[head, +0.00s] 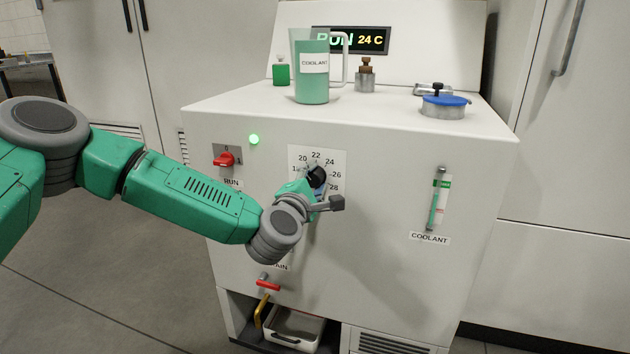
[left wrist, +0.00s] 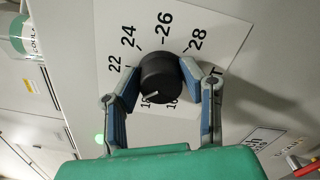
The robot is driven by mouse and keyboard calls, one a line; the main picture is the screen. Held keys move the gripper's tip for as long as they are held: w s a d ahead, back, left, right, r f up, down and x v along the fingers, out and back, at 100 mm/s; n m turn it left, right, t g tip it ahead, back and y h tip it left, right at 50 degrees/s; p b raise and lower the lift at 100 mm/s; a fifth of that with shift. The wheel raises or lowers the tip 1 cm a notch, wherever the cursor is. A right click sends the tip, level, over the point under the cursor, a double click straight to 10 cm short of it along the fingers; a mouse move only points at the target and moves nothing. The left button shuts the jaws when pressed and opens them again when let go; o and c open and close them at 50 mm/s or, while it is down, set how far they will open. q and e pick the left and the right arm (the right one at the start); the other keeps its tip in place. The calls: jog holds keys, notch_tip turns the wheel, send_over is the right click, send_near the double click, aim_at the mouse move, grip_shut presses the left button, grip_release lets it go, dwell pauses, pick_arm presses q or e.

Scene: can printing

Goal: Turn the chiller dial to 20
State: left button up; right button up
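The chiller dial (left wrist: 160,78) is a black round knob on a white scale plate (head: 332,158) on the machine's front. My left gripper (head: 318,186) is at the dial; in the left wrist view its two fingers (left wrist: 161,70) lie against opposite sides of the knob. A white mark on the knob's rim points towards the low end, near the partly hidden 18. The 22, 24, 26 and 28 are readable there; the 20 is hidden by a finger. The display (head: 368,40) shows 24 C and RUN, partly behind the jug. My right gripper is not in view.
A coolant jug (head: 312,85), a green bottle (head: 281,74), a small brown-topped bottle (head: 366,77) and a blue-lidded pot (head: 443,105) stand on top. A red run switch (head: 224,160) and red drain handle (head: 268,285) are on the front. A coolant gauge (head: 438,200) is at right.

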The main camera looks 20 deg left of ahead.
pick_arm(q)
jog(key=o, duration=0.4)
jog(key=shift+s+f, duration=0.15)
jog(key=shift+f, duration=0.3)
jog(key=shift+r, duration=0.15)
jog(key=shift+r, duration=0.1)
jog(key=s, duration=1.1)
jog(key=shift+s+a, duration=0.3)
jog(key=shift+s, duration=0.1)
jog(key=shift+f, duration=0.2)
